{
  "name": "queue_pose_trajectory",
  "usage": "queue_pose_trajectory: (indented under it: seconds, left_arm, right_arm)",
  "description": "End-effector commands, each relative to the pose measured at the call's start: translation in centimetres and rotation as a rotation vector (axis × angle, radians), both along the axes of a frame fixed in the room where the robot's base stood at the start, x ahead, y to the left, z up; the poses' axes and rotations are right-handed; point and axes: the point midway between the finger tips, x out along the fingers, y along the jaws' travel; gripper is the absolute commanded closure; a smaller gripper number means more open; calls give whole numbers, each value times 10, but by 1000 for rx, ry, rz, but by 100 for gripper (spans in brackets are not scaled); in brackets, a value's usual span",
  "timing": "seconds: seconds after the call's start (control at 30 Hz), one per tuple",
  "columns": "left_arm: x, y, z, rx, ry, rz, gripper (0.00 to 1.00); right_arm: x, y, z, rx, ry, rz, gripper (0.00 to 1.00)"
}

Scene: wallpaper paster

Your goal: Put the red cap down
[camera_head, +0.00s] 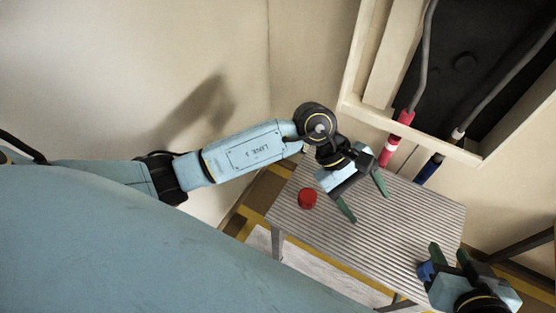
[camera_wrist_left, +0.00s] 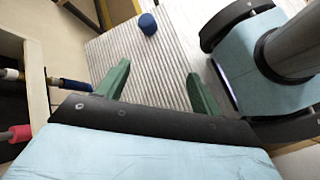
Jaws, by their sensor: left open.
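The red cap (camera_head: 308,198) sits on the ribbed tabletop (camera_head: 415,225), near its left end in the head view. My left gripper (camera_head: 366,205) is open and empty, to the right of the red cap and apart from it. In the left wrist view its two green fingers (camera_wrist_left: 160,78) are spread over bare ribbed surface; the red cap is not in that view. My right gripper (camera_head: 449,252) is at the lower right of the head view, with its green fingers apart and nothing seen between them.
A blue cap (camera_wrist_left: 148,23) sits on the tabletop near its far edge; a blue part (camera_head: 426,271) shows beside my right gripper. Red-white (camera_head: 390,150) and blue (camera_head: 430,168) cable ends hang from a dark wall recess. The tabletop's middle is clear.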

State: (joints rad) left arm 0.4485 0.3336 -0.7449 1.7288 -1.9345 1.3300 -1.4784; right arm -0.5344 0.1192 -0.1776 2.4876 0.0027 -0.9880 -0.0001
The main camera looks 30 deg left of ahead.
Motion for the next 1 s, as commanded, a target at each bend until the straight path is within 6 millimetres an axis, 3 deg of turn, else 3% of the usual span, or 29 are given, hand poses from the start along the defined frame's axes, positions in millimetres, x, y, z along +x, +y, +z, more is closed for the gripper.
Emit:
queue_pose_trajectory:
  seconds: [0.03,0.07,0.17,0.27,0.33,0.4,0.47,0.57,0.63,0.67,0.8,0.9,1.0]
  left_arm:
    - [-12,-24,25,-184,94,96,34]
    - [-15,-35,42,-290,157,156,34]
    - [-17,-51,102,-630,409,359,34]
    - [-6,-38,156,-946,711,553,34]
    - [7,-15,183,-1154,950,684,34]
    - [21,16,199,-1349,1203,805,34]
    - [32,46,202,-1505,1433,901,34]
    - [43,97,187,-1744,1836,1046,34]
    - [43,129,164,-1892,2130,1135,34]
    - [40,141,153,1873,-2168,-1123,34]
    - [12,178,94,1421,-1857,-859,34]
    - [-17,186,62,1188,-1668,-731,34]
    - [-40,187,42,1037,-1536,-654,34]
  right_arm:
    - [0,0,0,0,0,0,64]
    - [0,0,0,0,0,0,64]
    - [0,0,0,0,-1,0,64]
    - [0,0,0,1,-1,1,64]
    - [0,0,0,1,-1,1,64]
    - [0,0,0,1,-1,1,64]
    - [0,0,0,1,-1,1,64]
    - [0,0,0,1,-1,1,64]
    - [0,0,0,1,-1,1,64]
    - [0,0,0,1,-1,1,64]
    - [0,0,0,1,-1,1,64]
    - [0,0,0,1,-2,1,64]
    - [0,0,0,1,-2,1,64]
